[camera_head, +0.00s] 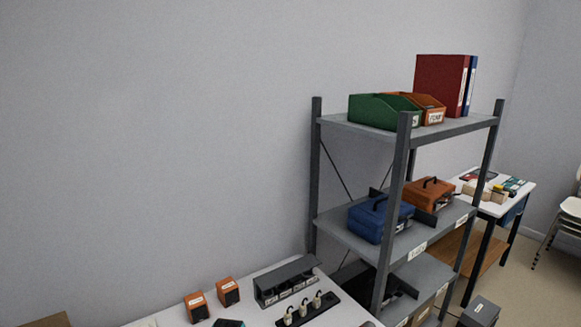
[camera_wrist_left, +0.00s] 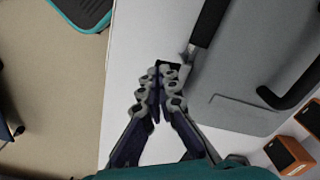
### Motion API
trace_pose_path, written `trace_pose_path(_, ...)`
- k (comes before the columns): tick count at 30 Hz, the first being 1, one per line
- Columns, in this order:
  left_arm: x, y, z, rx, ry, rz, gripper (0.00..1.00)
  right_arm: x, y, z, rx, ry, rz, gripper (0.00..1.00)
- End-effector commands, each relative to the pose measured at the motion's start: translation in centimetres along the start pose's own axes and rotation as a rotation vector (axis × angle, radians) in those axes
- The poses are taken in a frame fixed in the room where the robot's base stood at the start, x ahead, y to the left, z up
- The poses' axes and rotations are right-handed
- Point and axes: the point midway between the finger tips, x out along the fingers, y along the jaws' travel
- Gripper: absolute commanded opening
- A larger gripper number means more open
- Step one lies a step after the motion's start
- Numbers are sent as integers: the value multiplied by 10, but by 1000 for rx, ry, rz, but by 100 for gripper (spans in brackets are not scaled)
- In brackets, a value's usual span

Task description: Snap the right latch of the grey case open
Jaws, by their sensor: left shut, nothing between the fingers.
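The grey case (camera_wrist_left: 238,62) fills the right of the left wrist view, lying on a white table (camera_wrist_left: 128,50). A bent black handle (camera_wrist_left: 282,98) shows on it. A dark bar with a metallic end (camera_wrist_left: 208,24) lies along its left side; I cannot tell whether it is a latch. My left gripper (camera_wrist_left: 162,72) is shut and empty, its fingertips near the case's left edge and that metallic end. A small black part (camera_wrist_left: 173,67) shows at the fingertips; contact cannot be judged. Neither gripper shows in the head view, and I cannot make out the case there.
Orange boxes (camera_wrist_left: 284,156) stand beside the case; two (camera_head: 228,291) show in the head view. A dark rack (camera_head: 287,280) and a strip of padlock-like items (camera_head: 308,309) are close by. A metal shelf (camera_head: 412,245) stands behind. Open floor (camera_wrist_left: 55,90) lies left of the table.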

Motion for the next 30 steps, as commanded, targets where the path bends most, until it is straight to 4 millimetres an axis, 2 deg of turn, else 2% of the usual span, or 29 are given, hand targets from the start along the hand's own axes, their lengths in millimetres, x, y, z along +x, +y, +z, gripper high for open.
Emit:
trace_pose_path(19,14,0,0,0,1,-1,0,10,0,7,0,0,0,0)
trace_pose_path(30,13,0,-1,0,2,-1,0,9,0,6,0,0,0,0)
